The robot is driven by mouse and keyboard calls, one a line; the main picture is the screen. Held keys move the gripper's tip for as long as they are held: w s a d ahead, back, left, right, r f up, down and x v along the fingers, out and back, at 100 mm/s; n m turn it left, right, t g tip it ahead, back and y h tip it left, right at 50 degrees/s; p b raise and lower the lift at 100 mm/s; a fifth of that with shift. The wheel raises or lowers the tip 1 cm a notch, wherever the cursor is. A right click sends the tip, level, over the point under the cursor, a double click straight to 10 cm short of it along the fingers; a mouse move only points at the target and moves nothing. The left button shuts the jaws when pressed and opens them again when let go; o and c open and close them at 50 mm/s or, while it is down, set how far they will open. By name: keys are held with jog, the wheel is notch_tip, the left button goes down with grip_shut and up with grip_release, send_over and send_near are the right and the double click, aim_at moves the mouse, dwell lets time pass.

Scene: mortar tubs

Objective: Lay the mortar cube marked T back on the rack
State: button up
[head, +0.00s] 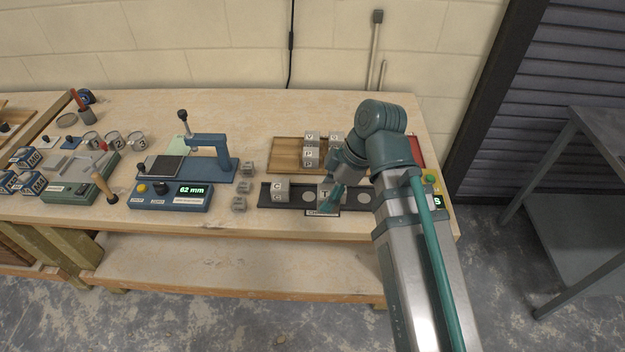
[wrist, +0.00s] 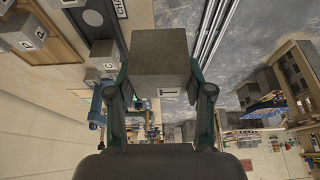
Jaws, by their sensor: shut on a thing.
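The mortar cube marked T (head: 324,191) is grey with a white letter label, in my gripper (head: 338,190). In the wrist view the held cube (wrist: 160,50) sits between both fingers of my gripper (wrist: 160,85), which is shut on it. In the head view the cube overlaps the dark tray with pale round spots (head: 307,197); its exact height above the tray is hard to tell. The wooden rack (head: 284,152) lies behind the tray and bears several lettered cubes, including V (head: 312,138) and P (head: 311,154). My arm hides the rack's right part.
A cube marked C (head: 281,190) stands on the tray's left end. A blue press (head: 212,150) and a gauge reading 62 mm (head: 170,195) stand farther left. The rack's left end is bare.

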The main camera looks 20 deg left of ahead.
jog(key=w+a+b, duration=0.3)
jog(key=w+a, duration=0.8)
jog(key=w+a+f+p, duration=0.1)
jog(key=w+a+f, duration=0.1)
jog(key=w, duration=0.1)
jog(key=w+a+f+p, duration=0.1)
jog(key=w+a+f, duration=0.1)
jog(key=w+f, duration=0.1)
jog(key=w+a+f+p, duration=0.1)
jog(key=w+a+f, duration=0.1)
jog(key=w+a, duration=0.1)
jog(key=shift+w+f+p, duration=0.25)
jog(key=shift+w+p, duration=0.1)
jog(key=shift+w, duration=0.4)
jog(key=shift+w+a+f, duration=0.2)
jog(key=shift+w+f, duration=0.15)
jog(key=shift+f, duration=0.25)
jog(key=shift+w+a+f+p, duration=0.1)
jog(key=shift+f+p, duration=0.35)
jog(key=shift+f, duration=0.5)
jog(key=shift+w+a+f+p, duration=0.1)
jog(key=shift+f+p, duration=0.35)
jog(key=shift+f, duration=0.45)
jog(key=shift+d, duration=0.1)
jog(key=shift+f, duration=0.2)
jog(key=o, duration=1.4)
